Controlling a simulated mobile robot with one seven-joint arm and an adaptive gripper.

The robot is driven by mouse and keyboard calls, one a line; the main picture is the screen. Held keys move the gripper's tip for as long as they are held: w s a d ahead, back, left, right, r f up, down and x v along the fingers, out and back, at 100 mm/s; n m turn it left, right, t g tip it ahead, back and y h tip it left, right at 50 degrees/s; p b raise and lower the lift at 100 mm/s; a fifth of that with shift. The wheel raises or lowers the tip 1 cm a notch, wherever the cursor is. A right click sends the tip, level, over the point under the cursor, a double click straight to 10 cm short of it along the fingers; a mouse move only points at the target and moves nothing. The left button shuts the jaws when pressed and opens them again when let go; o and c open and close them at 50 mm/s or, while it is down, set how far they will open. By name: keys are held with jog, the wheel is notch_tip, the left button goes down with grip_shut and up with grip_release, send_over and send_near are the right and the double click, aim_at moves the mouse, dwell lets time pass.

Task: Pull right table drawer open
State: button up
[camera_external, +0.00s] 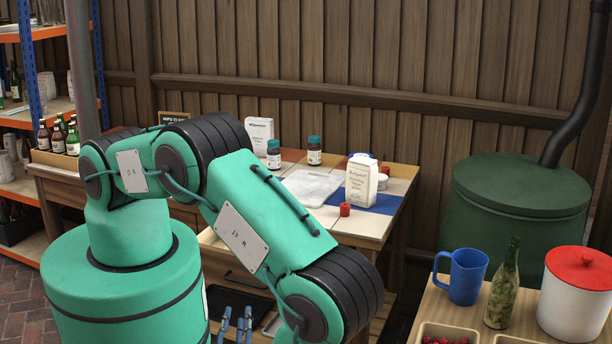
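The wooden table (362,226) stands against the fence behind my green arm. Slim blue-grey parts at the bottom edge look like the fingers of my gripper (236,326), partly cut off by the frame. I cannot tell whether they touch a handle or how far apart they are.
On the table stand a white carton (361,182), two dark jars (314,152), a white bag (258,135) and a red cap (345,209). A side table at lower right holds a blue mug (466,275), a bottle (503,290) and a red-lidded pot (574,298). A bottle shelf is at left.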

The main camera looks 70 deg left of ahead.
aim_at(243, 283)
jog(key=p, duration=0.2)
jog(key=d+p, duration=0.1)
jog(key=p, duration=0.2)
jog(key=shift+s+d, duration=0.15)
jog(key=shift+s, duration=0.15)
jog(key=shift+x, duration=6.85)
jog(key=shift+f, duration=0.1)
grip_shut()
